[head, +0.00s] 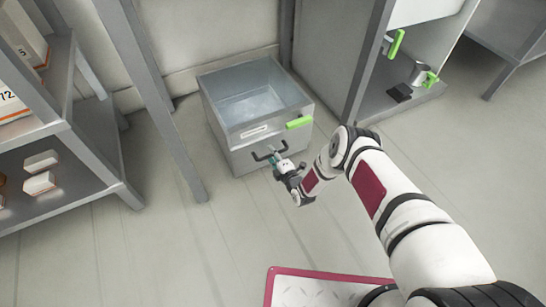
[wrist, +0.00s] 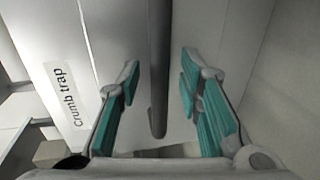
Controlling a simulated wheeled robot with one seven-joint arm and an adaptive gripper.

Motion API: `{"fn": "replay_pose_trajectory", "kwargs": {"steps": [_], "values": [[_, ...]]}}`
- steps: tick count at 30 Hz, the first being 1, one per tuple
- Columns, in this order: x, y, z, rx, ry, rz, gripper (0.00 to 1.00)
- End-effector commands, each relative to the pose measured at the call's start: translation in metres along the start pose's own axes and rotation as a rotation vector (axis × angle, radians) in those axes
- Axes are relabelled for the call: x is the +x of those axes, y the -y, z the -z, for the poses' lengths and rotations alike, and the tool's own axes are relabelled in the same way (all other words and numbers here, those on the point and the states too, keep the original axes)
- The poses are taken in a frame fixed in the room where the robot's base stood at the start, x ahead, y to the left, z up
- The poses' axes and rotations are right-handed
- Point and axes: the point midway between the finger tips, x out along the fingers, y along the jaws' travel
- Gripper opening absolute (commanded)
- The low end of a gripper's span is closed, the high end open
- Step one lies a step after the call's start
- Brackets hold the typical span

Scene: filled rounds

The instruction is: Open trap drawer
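The trap drawer is a grey metal box (head: 228,143) low on the floor, with a pale hollow seen from above. A white label (head: 256,131) is on its front; in the wrist view the label (wrist: 66,100) reads "Crumb trap". A dark bar handle (head: 263,156) juts from the front; the handle (wrist: 158,75) also shows in the wrist view. My gripper (head: 277,160) is at the handle in front of the box. In the wrist view its teal-padded fingers (wrist: 160,65) are apart, with the handle between them and a visible gap on each side.
A green tab (head: 299,122) is on the box's top front edge. A grey shelf with boxes (head: 85,140) stands left. An open cabinet (head: 400,100) with a metal cup (head: 418,75) is right. A red-edged mat (head: 320,277) lies in front; the floor between is clear.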

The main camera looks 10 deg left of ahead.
Motion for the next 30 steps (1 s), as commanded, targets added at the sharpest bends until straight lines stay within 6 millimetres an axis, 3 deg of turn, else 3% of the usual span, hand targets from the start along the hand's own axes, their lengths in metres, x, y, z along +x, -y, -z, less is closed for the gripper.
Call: {"fn": "replay_pose_trajectory", "kwargs": {"steps": [8, 12, 13, 23, 30], "values": [[0.001, 0.000, 0.000, 0.000, 0.000, 0.000, 0.33], [0.001, 0.000, 0.000, 0.000, 0.000, 0.000, 0.01], [0.001, 0.000, 0.000, 0.000, 0.000, 0.000, 0.00], [-0.003, 0.000, 0.000, 0.000, -0.001, 0.001, 0.00], [-0.031, 0.005, 0.000, 0.000, -0.002, 0.004, 0.00]]}}
